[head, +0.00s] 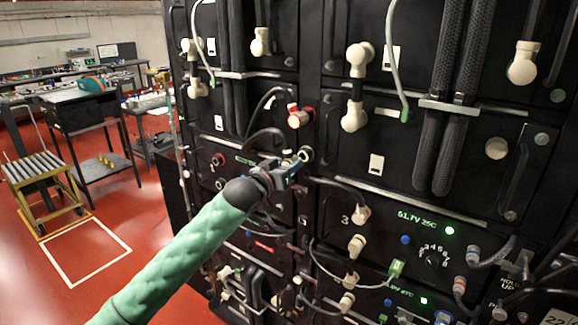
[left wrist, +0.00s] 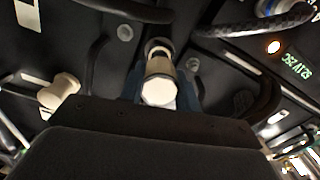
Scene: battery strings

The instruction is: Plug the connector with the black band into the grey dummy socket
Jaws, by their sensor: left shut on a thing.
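My left gripper (head: 290,168) is at the front of the black battery rack, shut on a cream connector. In the left wrist view the connector (left wrist: 159,82) sits between the blue fingers, its blunt end toward the camera. Its far end points at a round, pale-rimmed socket (left wrist: 157,46) on the dark panel. A round socket (head: 306,154) shows just beyond the fingertips in the head view. Whether the connector touches or enters it cannot be told. My right gripper is not in view.
A red-ringed connector (head: 298,117) is just above the gripper. Another cream connector (head: 361,214) labelled 3 is below right. Black cables loop close around the gripper. Thick braided hoses (head: 440,110) hang at the right. A cart (head: 42,170) and tables stand left; red floor is open there.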

